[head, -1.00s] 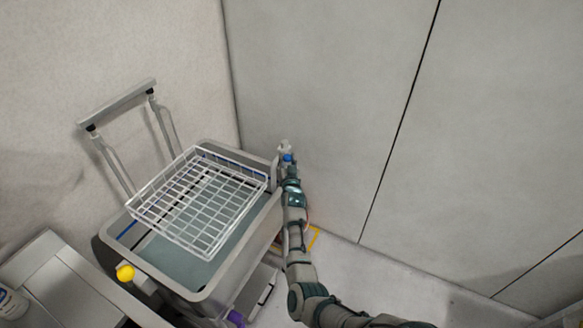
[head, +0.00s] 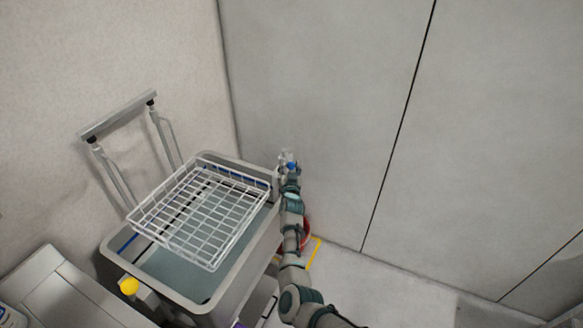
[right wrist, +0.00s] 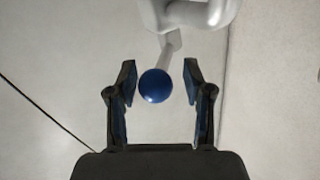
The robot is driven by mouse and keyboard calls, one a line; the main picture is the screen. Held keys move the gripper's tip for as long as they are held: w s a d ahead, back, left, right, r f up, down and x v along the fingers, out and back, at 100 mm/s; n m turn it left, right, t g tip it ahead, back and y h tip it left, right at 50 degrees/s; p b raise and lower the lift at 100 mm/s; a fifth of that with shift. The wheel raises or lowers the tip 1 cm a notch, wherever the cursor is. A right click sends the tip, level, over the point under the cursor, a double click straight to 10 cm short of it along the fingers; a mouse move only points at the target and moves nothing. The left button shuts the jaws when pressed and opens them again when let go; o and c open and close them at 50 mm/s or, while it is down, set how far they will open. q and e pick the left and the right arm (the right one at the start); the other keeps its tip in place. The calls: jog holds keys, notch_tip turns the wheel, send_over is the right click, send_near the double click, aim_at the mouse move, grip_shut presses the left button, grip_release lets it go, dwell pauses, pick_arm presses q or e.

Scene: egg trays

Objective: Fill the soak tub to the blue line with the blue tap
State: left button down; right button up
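The grey soak tub (head: 252,262) stands at the left in the head view, with blue-grey water (head: 180,274) in it. Parts of the blue line (head: 127,243) show on its inner wall; I cannot tell the exact gap to the water. The blue tap's round knob (right wrist: 155,86) is in the right wrist view, below a pale metal tap body (right wrist: 195,14). It also shows small in the head view (head: 292,166). My right gripper (right wrist: 160,78) is open, with one finger on each side of the knob and gaps between. My left gripper is not in view.
A white wire basket (head: 205,212) sits tilted over the tub. A yellow ball-shaped knob (head: 129,286) is at the tub's near left corner. A metal handle frame (head: 118,115) rises behind. Walls stand close behind the tap. A red object (head: 306,233) shows partly behind my arm.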

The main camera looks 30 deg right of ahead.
jog(key=shift+s+a, duration=0.1)
jog(key=v, duration=0.7)
jog(key=shift+a, duration=0.2)
